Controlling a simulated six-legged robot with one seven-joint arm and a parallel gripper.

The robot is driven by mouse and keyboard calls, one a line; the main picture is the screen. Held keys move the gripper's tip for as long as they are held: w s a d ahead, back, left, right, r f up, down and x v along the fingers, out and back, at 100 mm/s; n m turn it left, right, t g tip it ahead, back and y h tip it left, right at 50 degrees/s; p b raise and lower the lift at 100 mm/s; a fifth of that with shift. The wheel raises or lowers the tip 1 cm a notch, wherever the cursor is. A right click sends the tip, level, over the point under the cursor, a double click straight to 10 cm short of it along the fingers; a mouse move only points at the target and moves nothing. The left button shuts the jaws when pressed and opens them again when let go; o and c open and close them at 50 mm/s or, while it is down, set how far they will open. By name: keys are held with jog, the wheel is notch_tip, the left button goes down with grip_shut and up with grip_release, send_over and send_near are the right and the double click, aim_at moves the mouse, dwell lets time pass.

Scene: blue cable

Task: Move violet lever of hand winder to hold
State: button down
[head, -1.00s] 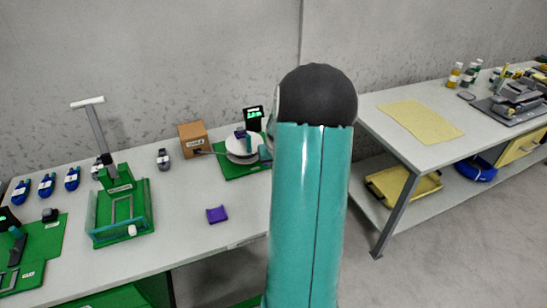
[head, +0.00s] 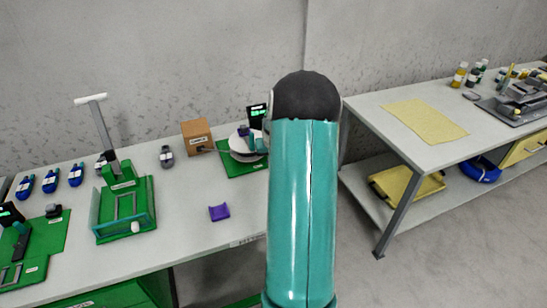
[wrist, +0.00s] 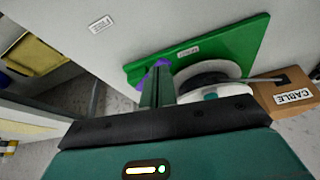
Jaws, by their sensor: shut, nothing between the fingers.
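The hand winder, a white drum (head: 240,152) on a green base (head: 238,171), stands on the left table's far right part. A small violet part (head: 243,131) shows at its top. In the wrist view the drum (wrist: 205,78) and the green base (wrist: 236,45) lie ahead of my gripper (wrist: 157,84). My gripper's fingers are together, with nothing visible held. The violet lever (wrist: 140,80) shows just behind and beside the fingertips and is partly hidden by them; I cannot tell whether they touch. My arm hides the gripper's body in the head view.
A cardboard box (head: 197,137) labelled CABLE stands left of the winder. A violet bracket (head: 219,212) lies near the table's front. A green fixture (head: 125,207) with a tall handle stands further left. A gap separates this table from the right table (head: 428,142).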

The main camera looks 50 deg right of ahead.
jog(key=shift+w+a+m, duration=0.15)
jog(key=shift+w+m, duration=0.25)
jog(key=shift+w, duration=0.35)
jog(key=shift+s, duration=0.1)
jog(key=shift+s+d, duration=0.3)
jog(key=shift+s, duration=0.35)
